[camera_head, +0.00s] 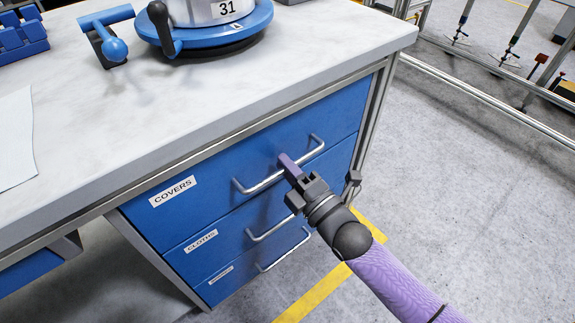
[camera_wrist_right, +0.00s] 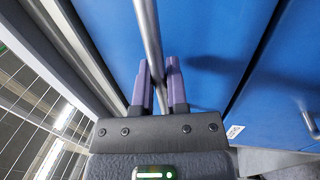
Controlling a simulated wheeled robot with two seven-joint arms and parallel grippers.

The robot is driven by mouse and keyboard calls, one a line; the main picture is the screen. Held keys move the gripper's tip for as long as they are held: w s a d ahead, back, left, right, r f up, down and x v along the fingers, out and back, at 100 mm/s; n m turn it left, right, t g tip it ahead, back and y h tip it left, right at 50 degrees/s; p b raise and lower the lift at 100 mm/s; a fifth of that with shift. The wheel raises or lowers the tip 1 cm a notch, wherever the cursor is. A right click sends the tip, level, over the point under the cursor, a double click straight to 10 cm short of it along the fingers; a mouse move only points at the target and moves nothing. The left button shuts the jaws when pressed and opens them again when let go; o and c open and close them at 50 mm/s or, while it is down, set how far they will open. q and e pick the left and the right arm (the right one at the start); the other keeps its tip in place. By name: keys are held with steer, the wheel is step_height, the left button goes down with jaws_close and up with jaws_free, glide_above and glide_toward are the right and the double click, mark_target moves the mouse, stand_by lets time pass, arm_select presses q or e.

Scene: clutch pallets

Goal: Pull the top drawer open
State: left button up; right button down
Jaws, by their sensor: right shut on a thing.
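The top drawer (camera_head: 222,186) is a blue front labelled COVERS, under the workbench top. It looks closed, flush with the cabinet. Its silver bar handle (camera_head: 245,188) runs across the front. My right gripper (camera_head: 287,164) is at the middle of this handle. In the right wrist view the handle (camera_wrist_right: 148,30) passes between the two purple fingers of the gripper (camera_wrist_right: 158,80), which are shut on it. Part of the handle is hidden by the fingers in the head view. My left gripper is in neither view.
Below are a drawer labelled CLOTHS (camera_head: 225,240) and a lowest drawer (camera_head: 240,277), each with a bar handle. The worktop (camera_head: 290,60) overhangs above, with a blue round fixture (camera_head: 210,38) numbered 31. Grey floor (camera_head: 480,180) is clear to the right.

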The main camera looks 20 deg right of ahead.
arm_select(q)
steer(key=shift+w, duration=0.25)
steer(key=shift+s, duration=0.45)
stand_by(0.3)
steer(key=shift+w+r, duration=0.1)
arm_select(e)
steer(key=shift+s, duration=0.1)
